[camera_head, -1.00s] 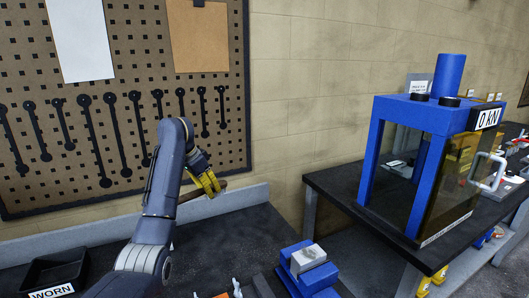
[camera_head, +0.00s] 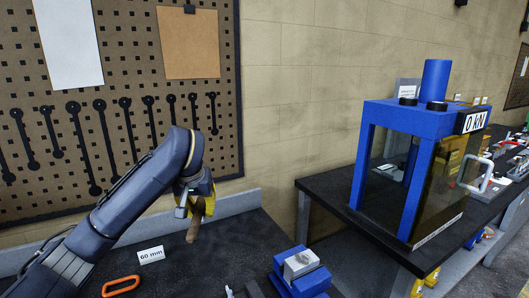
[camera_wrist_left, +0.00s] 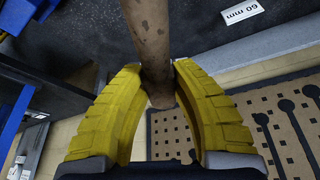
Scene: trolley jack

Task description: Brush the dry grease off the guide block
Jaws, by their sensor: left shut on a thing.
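My left gripper (camera_head: 199,208) has yellow ribbed fingers and is shut on a brown, worn wooden handle (camera_head: 194,225), which points down above the dark bench. In the left wrist view the handle (camera_wrist_left: 152,40) runs up from between the two fingers (camera_wrist_left: 162,80). A brush head cannot be made out in either view. A small grey metal block (camera_head: 300,263), likely the guide block, sits on a blue vise-like fixture (camera_head: 303,283) to the right of the gripper, apart from it. Its surface is too small to show grease clearly. My right gripper is not in view.
A "60 mm" label (camera_head: 151,255) and an orange-handled tool (camera_head: 121,286) lie on the bench below my arm. A pegboard with wrenches (camera_head: 120,90) stands behind. A blue press (camera_head: 420,150) stands on a separate table at right. The bench between gripper and fixture looks clear.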

